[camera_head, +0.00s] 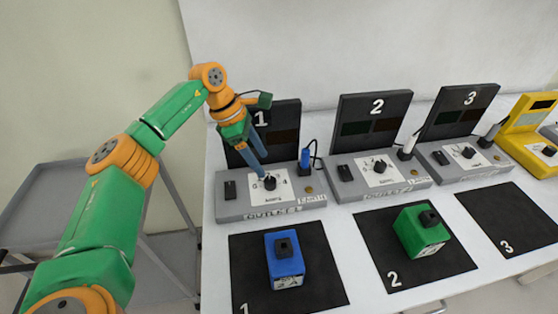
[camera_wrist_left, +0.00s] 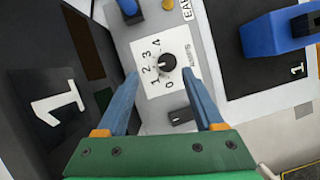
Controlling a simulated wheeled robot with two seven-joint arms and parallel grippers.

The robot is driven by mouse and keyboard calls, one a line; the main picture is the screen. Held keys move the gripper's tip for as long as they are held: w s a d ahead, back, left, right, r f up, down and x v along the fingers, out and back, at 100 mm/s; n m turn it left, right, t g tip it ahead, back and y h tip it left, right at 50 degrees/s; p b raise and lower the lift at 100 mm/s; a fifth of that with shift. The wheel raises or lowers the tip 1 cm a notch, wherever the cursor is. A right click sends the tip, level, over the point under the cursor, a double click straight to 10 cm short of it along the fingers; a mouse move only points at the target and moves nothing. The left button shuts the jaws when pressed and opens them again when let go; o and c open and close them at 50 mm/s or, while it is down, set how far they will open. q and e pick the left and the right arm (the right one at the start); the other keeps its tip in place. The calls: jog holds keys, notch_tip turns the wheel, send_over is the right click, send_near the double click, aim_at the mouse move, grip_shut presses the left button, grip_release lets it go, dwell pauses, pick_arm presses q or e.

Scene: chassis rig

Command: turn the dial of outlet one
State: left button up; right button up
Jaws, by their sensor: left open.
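Outlet one (camera_head: 232,207) is a grey box with an upright black panel marked 1 behind it. Its dial (camera_head: 269,182) is a round black knob on a white plate; in the left wrist view the dial (camera_wrist_left: 168,63) shows with the numbers 0 to 4 around it. Which number its pointer marks is too small to tell surely. My left gripper (camera_head: 263,166) is open and points down over the dial. In the wrist view its two blue fingertips (camera_wrist_left: 161,73) lie either side of the dial, nearer the camera, with no clear contact. My right gripper is out of view.
A black switch (camera_head: 230,190) and a blue plug (camera_head: 305,185) flank the dial on outlet one. A blue block (camera_head: 284,265) stands on mat 1, a green block (camera_head: 410,240) on mat 2. Outlets two (camera_head: 338,207) and three (camera_head: 440,180) stand to the right.

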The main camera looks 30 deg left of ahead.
aim_at(269, 180)
pick_arm(q)
jog(key=f, duration=0.1)
jog(key=d+f, duration=0.1)
jog(key=f, duration=0.1)
jog(key=d+f+p, duration=0.1)
jog(key=shift+s+f, duration=0.35)
jog(key=shift+s, duration=0.05)
jog(key=shift+w+d+f, duration=0.15)
jog(key=shift+w+f, duration=0.2)
jog(key=shift+f, duration=0.05)
jog(key=shift+s+r, duration=0.1)
jog(key=shift+s, duration=0.05)
jog(key=c, duration=0.6)
grip_shut()
